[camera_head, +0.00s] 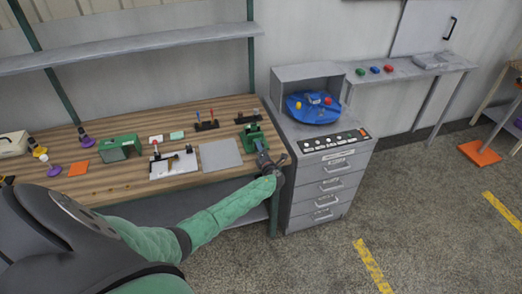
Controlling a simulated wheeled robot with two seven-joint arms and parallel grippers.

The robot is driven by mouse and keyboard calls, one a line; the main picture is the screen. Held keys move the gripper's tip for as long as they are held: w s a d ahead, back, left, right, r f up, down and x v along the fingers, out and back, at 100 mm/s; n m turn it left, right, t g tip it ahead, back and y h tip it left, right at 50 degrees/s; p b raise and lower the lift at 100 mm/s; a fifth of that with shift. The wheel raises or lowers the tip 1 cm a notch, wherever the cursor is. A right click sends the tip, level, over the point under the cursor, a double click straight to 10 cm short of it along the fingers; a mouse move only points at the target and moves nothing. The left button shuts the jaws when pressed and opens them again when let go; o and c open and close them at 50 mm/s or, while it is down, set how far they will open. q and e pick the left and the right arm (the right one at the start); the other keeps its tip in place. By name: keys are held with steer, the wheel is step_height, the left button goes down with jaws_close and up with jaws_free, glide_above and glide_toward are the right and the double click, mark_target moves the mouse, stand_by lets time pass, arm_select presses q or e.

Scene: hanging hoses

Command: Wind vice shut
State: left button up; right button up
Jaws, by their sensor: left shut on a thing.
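The green vice (253,138) sits at the right front end of the wooden workbench. My left arm reaches across the bench front in its green sleeve. My left gripper (266,158) is at the vice's front, at the handle, and is shut on it. The gripper is small here, and it hides most of the handle and the screw. How far the jaws of the vice stand apart is too small to tell. My right gripper is not in view.
The wooden workbench (110,180) holds a green box (120,148), a grey plate (220,154), a white tray (174,164) and small parts. A grey drawer cabinet (326,184) with a blue round fixture (313,114) stands close right of my gripper.

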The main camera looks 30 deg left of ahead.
arm_select(q)
steer(key=shift+s+f+m, duration=0.1)
steer(key=shift+f+m, duration=0.05)
steer(key=shift+m, duration=0.35)
steer(key=o, duration=1)
steer(key=shift+s+d+f+b, duration=0.1)
steer(key=shift+s+d+b, duration=0.15)
steer(key=shift+d+b, duration=0.1)
steer(key=b+v, duration=0.2)
steer(key=v, duration=0.5)
steer(key=shift+w, duration=0.1)
